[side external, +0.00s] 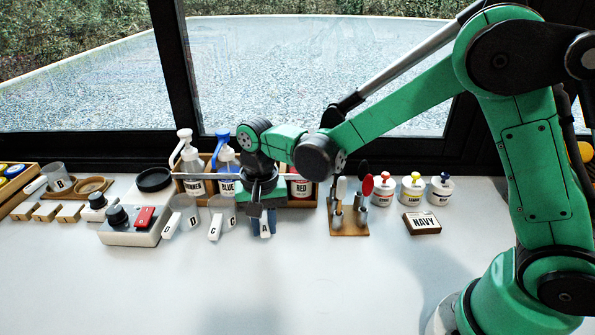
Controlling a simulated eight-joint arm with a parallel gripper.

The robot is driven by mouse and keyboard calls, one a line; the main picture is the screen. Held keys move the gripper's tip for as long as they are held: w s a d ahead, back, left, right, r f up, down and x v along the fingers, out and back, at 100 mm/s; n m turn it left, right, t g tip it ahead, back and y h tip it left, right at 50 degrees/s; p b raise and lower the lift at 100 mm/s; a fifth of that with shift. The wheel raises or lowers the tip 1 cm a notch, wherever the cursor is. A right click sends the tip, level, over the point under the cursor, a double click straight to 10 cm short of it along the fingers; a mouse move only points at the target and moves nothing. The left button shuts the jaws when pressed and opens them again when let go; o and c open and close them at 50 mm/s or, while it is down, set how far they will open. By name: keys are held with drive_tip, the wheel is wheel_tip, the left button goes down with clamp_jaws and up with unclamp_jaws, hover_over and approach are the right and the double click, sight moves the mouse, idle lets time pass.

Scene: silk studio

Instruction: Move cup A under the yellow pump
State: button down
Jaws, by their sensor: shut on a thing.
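Cup A shows mainly as its white handle marked A (265,229), at the front of the pump rack. My gripper (263,212) points down over it and is shut on cup A; the gripper hides most of the cup's body. I cannot tell whether the cup touches the table. Behind, a wooden rack (302,203) holds a white pump bottle (194,180), a blue pump bottle (227,183) and a bottle labelled RED (300,188). No yellow pump can be made out; my gripper and wrist cover part of the rack.
Clear cups D (184,212) and C (222,210) stand just left of my gripper. A control box with a red switch (133,225) is further left. A spoon stand (349,224), small jars (411,189) and a NAVY block (422,223) are right. The front table is clear.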

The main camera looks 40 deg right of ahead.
drive_tip(key=shift+f, duration=0.4)
drive_tip(key=c, duration=0.7)
unclamp_jaws()
drive_tip(key=shift+o, duration=0.2)
drive_tip(key=shift+r, duration=2.85)
